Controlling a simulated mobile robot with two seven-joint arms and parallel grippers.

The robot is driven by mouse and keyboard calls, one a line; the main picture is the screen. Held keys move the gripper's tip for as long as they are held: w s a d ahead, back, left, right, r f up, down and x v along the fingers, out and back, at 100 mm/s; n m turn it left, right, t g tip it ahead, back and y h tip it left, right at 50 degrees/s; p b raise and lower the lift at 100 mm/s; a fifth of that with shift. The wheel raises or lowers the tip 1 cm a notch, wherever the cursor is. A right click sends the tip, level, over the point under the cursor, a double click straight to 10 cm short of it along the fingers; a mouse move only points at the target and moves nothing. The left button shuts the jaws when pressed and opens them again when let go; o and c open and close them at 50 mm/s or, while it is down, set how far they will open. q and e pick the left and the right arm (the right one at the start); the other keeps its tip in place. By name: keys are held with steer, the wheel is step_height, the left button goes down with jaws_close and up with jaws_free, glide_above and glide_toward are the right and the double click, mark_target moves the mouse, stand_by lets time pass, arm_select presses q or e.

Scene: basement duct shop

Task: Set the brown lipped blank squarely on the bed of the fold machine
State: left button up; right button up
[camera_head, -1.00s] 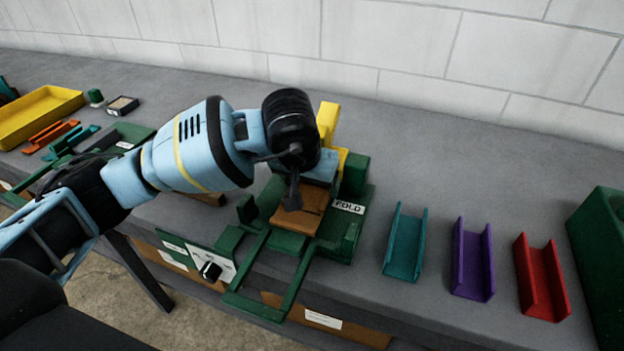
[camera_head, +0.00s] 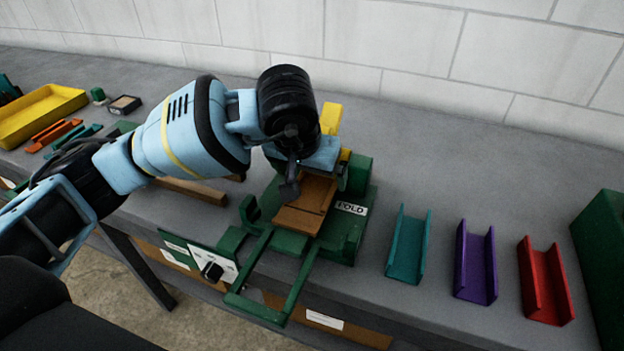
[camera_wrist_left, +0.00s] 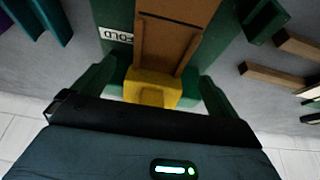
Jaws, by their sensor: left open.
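The brown lipped blank (camera_head: 311,203) lies on the bed of the green fold machine (camera_head: 345,236), beside its FOLD label. Its edges look roughly in line with the bed; the arm hides its far end. In the left wrist view the blank (camera_wrist_left: 165,42) shows a raised lip along its side, with the machine's yellow block (camera_wrist_left: 150,88) at its end. My left gripper (camera_head: 290,190) is open over the blank's left side, pointing down. I cannot tell whether a fingertip touches the blank. My right gripper is not in view.
Teal (camera_head: 408,248), purple (camera_head: 475,262) and red (camera_head: 545,282) channels stand in a row right of the machine. A green block (camera_head: 603,255) is at the far right. A yellow tray (camera_head: 40,112) and small parts lie far left. Brown strips (camera_head: 190,190) lie behind the arm.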

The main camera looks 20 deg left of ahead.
arm_select(q)
steer(key=v, duration=0.7)
steer(key=shift+s+r, duration=0.2)
steer(key=shift+r, duration=0.2)
